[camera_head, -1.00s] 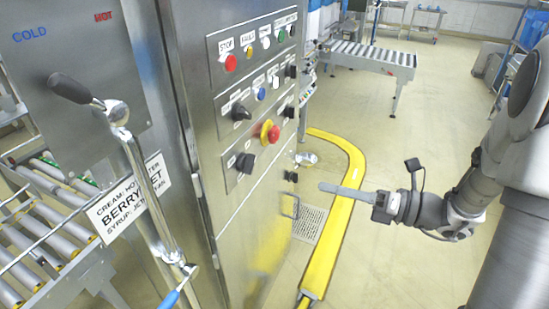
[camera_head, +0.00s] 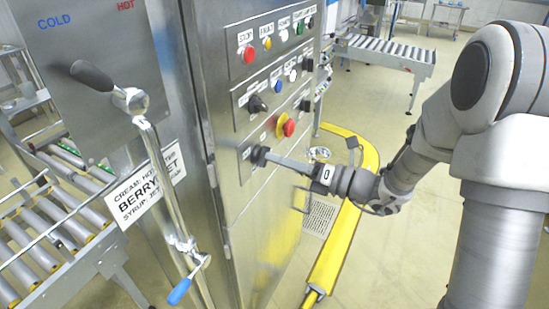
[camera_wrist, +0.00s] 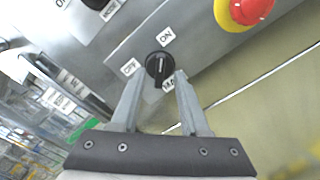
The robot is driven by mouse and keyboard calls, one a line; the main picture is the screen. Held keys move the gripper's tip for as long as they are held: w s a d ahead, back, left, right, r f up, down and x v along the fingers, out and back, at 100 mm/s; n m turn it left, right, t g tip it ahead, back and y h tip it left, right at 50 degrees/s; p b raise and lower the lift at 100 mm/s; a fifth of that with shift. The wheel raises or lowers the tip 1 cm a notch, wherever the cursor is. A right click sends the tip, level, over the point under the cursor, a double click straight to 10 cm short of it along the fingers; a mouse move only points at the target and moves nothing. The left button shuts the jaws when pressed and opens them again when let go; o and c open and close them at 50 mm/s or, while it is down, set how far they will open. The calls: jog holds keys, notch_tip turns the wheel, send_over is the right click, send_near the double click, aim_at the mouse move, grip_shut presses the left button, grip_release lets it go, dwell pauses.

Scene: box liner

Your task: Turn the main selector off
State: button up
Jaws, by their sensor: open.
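The main selector (camera_wrist: 159,66) is a black rotary knob on the steel panel, with an "ON" label above it, an "OFF" label to its left and a partly hidden "MAIN" label below. Its bar stands roughly upright in the wrist view; I cannot tell clearly which label it points to. My gripper (camera_wrist: 160,76) is open, with one fingertip on each side of the knob, close to it; contact cannot be told. In the head view my gripper (camera_head: 270,158) reaches the selector (camera_head: 259,155) from the right and its fingers overlap it.
A red emergency stop on a yellow collar (camera_head: 286,125) sits just above the selector. Another black knob (camera_head: 257,104) and coloured buttons are higher on the panel. A lever with a dark grip (camera_head: 92,74) sticks out at left. A yellow floor guard (camera_head: 335,250) runs below my arm.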

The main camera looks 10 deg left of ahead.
jog(key=shift+x, duration=0.9)
jog(key=shift+c, duration=0.3)
grip_shut()
